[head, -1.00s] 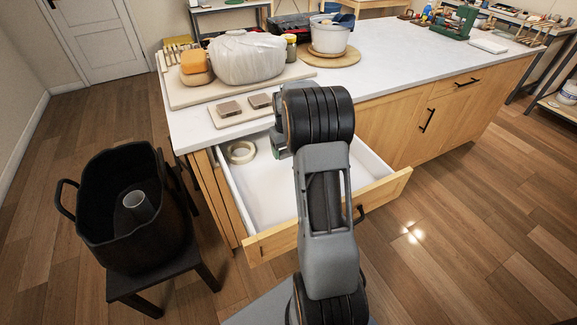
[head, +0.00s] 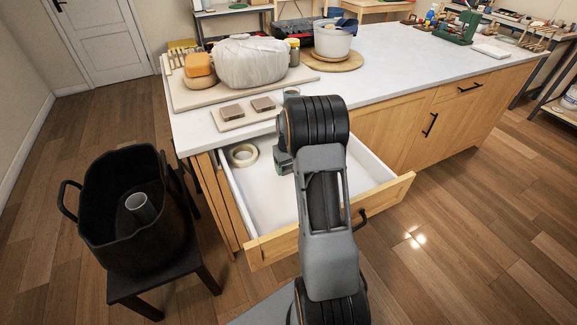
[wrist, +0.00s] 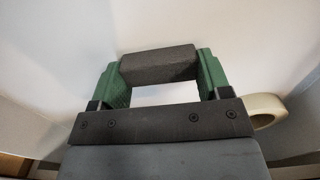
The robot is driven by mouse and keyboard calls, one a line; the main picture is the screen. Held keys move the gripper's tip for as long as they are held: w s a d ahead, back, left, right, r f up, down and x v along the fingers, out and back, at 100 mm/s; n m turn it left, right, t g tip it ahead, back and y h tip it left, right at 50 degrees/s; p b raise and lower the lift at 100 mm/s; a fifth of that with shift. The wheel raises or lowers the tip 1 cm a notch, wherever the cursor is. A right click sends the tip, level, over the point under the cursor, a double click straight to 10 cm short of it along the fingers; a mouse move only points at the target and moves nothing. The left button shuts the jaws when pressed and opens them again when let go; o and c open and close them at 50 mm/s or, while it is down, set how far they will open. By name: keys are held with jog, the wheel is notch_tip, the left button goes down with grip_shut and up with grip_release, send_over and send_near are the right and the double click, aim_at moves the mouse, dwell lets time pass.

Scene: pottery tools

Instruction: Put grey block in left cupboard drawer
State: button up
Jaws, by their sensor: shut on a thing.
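In the wrist view a dark grey block (wrist: 158,65) is clamped between the two green fingers of my gripper (wrist: 160,72). White drawer surfaces lie behind and around it. In the head view the left cupboard drawer (head: 268,185) is pulled open, with a white inside and a wooden front. My arm reaches over the drawer and hides most of the gripper and the block there. I cannot tell whether the block touches the drawer floor.
A roll of cream tape (head: 243,155) lies in the drawer's back left corner; it also shows in the wrist view (wrist: 265,110). A board with two brown tiles (head: 232,112) lies on the worktop above. A black bin (head: 135,215) stands on a dark stool at left.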

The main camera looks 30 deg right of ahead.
aim_at(288, 166)
jog(key=o, duration=0.9)
notch_tip(288, 166, up, 12)
jog(key=s+a+r, duration=0.3)
jog(key=a+r, duration=0.1)
jog(key=a, duration=0.2)
jog(key=shift+s+a+r+n+t+p, duration=0.1)
jog(key=shift+s+a+n+t, duration=0.3)
jog(key=shift+s+a, duration=2.25)
jog(key=shift+s+a+r+n+t+p, duration=0.15)
jog(key=shift+s+a+t, duration=0.5)
jog(key=shift+s+a, duration=1.95)
jog(key=shift+s+a+n+t+p, duration=0.1)
jog(key=shift+s+a+n+t, duration=0.3)
jog(key=shift+s+a, duration=2.25)
jog(key=shift+s+d, duration=0.45)
jog(key=shift+d, duration=0.1)
